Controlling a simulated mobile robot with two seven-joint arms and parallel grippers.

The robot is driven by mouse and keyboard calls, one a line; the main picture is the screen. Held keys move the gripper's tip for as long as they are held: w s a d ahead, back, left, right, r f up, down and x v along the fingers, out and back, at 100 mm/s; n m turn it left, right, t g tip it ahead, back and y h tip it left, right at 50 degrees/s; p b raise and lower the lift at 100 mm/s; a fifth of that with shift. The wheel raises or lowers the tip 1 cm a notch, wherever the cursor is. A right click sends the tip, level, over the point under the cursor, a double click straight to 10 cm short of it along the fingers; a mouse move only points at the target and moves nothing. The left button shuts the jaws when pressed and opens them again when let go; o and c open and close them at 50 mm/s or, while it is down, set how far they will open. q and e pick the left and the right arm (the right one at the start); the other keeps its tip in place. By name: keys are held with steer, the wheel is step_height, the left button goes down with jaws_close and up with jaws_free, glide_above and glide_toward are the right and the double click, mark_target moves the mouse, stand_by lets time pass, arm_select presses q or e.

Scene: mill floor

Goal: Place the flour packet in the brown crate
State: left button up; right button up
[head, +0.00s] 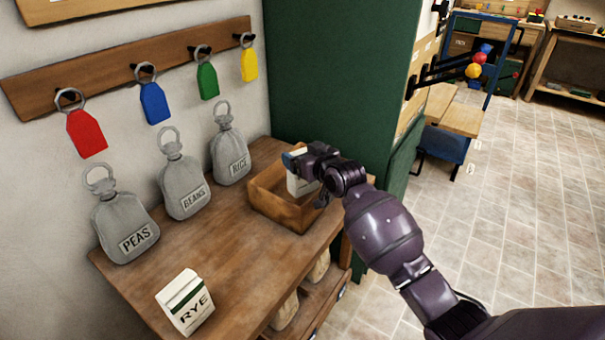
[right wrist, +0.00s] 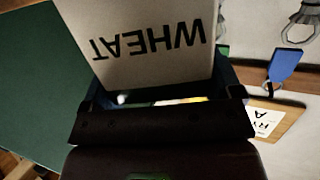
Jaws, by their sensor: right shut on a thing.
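My right gripper (head: 303,160) is shut on a white packet (head: 297,184) at the brown crate (head: 283,212). In the right wrist view, the held packet (right wrist: 145,40) reads WHEAT, upside down in the picture. In the head view the packet is within the crate's opening; I cannot tell whether its base touches the crate floor. The crate stands on the wooden bench at the far right end. A second white packet, marked RYE (head: 186,302), stands upright at the near end of the bench. My left gripper is not in view.
Grey sacks marked PEAS (head: 122,222), BEANS (head: 182,182) and RICE (head: 230,155) stand along the wall. Coloured tags hang on a wooden rail (head: 105,80) above. A green panel (head: 335,75) rises behind the crate. The bench (head: 225,245) is clear between RYE and the crate.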

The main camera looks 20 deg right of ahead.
steer(key=shift+f, duration=0.1)
step_height(320, 180, down, 6)
steer(key=shift+r+b, duration=0.25)
steer(key=shift+b, duration=0.55)
steer(key=shift+r, duration=0.2)
steer(key=shift+f, duration=0.2)
steer(key=o, duration=1.3)
